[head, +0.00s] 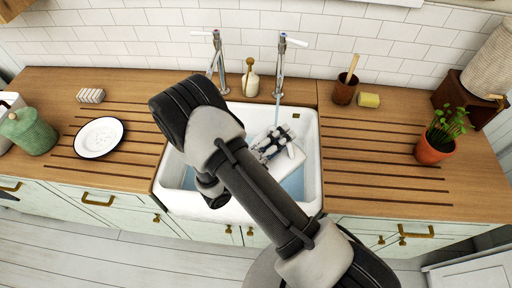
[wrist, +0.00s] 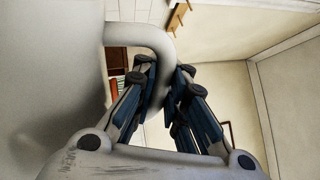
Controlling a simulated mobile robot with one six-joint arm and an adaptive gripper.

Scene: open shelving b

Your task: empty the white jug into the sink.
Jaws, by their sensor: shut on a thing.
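The white jug (head: 289,163) is over or inside the white sink (head: 312,128), largely covered by my arm and gripper, and seems to lie tilted. My gripper (head: 268,146) is at the jug's upper left side in the head view. In the wrist view the jug's pale body (wrist: 55,75) fills the left side, and its curved handle (wrist: 148,36) passes between the fingers of my gripper (wrist: 164,82), which are shut on it. The jug's mouth and contents are hidden. The sink's floor looks bluish, and a thin stream falls from the right tap (head: 281,65).
A left tap (head: 217,65) and a soap bottle (head: 250,80) stand behind the sink. A white plate (head: 99,137) and green jar (head: 28,131) are on the left counter. A brown cup (head: 344,92), yellow sponge (head: 369,100) and potted plant (head: 436,148) stand on the right.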

